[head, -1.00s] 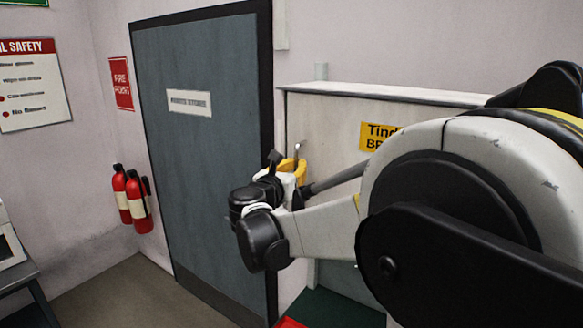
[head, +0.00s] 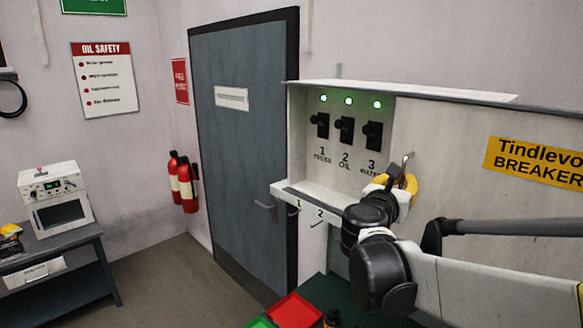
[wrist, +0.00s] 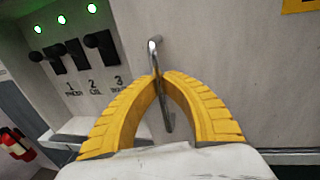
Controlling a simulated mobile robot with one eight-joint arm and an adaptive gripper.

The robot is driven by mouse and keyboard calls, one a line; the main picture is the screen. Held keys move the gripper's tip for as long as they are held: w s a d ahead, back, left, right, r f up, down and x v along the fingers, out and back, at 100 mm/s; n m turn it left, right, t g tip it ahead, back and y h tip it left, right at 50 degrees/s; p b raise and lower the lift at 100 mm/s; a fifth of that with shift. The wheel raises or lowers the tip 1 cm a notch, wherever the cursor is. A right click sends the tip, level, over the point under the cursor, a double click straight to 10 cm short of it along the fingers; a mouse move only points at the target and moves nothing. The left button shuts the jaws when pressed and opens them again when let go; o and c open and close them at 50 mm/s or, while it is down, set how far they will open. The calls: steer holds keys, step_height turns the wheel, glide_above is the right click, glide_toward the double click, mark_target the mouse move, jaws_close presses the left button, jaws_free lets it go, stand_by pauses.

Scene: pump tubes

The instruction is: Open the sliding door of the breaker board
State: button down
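The breaker board (head: 350,180) is a pale wall cabinet with three black switches (head: 346,130) exposed at its left, marked 1, 2 and 3. Its sliding door (head: 450,135), with a yellow sign (head: 538,160), stands to the right of the switches, so the left part is open. The metal door handle (head: 408,160) also shows in the wrist view (wrist: 154,52). My gripper (head: 404,180) is at the handle; in the wrist view its yellow fingers (wrist: 162,80) close around the bar at their tips. The door's right end is out of view.
A ledge with small hooks (head: 320,220) juts out below the switches. Red and green trays (head: 294,310) lie below it. A grey room door (head: 240,150) and fire extinguishers (head: 184,183) are at left. A table with a white device (head: 54,196) stands far left.

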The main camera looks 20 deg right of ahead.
mark_target(450, 186)
steer(key=s+d, duration=0.1)
steer(key=s, duration=0.2)
steer(key=s+d+p, duration=0.1)
steer(key=s, duration=0.2)
steer(key=s+d+p, duration=0.1)
steer(key=s, duration=0.2)
steer(key=shift+s+d, duration=0.2)
steer(key=shift+s, duration=0.2)
steer(key=c, duration=1.5)
jaws_free()
steer(key=shift+a, duration=0.1)
steer(key=v, duration=1.2)
steer(key=shift+s, duration=0.1)
